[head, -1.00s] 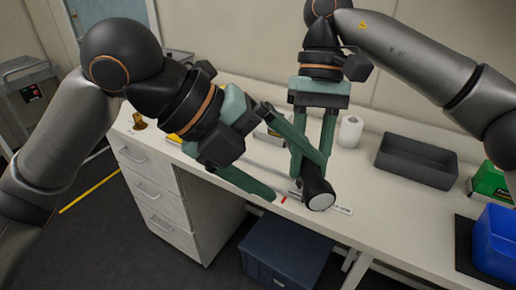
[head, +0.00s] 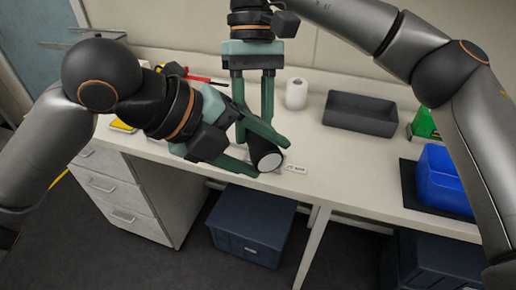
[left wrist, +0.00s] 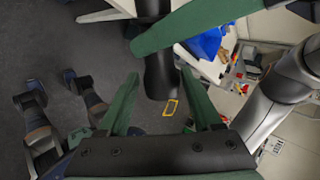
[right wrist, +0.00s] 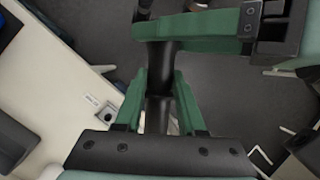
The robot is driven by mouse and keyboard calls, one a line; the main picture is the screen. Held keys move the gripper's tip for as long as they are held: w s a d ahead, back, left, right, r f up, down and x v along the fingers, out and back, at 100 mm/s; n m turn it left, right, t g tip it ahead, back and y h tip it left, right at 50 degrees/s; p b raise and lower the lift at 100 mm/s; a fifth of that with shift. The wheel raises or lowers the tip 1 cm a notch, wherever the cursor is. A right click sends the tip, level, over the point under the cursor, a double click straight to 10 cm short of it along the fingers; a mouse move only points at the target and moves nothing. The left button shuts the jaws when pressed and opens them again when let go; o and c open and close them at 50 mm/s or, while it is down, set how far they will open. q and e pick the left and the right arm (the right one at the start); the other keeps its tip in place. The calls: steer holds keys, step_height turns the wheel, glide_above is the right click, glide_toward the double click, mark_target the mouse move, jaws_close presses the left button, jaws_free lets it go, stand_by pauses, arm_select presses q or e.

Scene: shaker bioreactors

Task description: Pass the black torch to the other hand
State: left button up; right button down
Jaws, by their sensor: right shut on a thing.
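The black torch (head: 266,160) is held above the front edge of the bench, its pale round end facing the head camera. My right gripper (head: 254,127) points down from above and is shut on the torch; the right wrist view shows the torch body (right wrist: 159,108) between its fingers. My left gripper (head: 272,157) comes in from the left, with its fingers spread on either side of the torch. In the left wrist view the torch (left wrist: 159,78) lies between the open fingertips, with a gap visible on each side. The left fingers partly hide the right fingertips in the head view.
A white roll (head: 296,94) and an empty dark grey tray (head: 361,113) stand on the bench behind. A blue bin (head: 446,180) and a green box (head: 424,123) are at the right. A blue crate (head: 250,225) sits below the bench.

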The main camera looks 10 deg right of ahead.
arm_select(q)
jaws_close()
arm_select(e)
steer(key=shift+c, duration=2.1)
jaws_free()
steer(key=shift+r, duration=0.1)
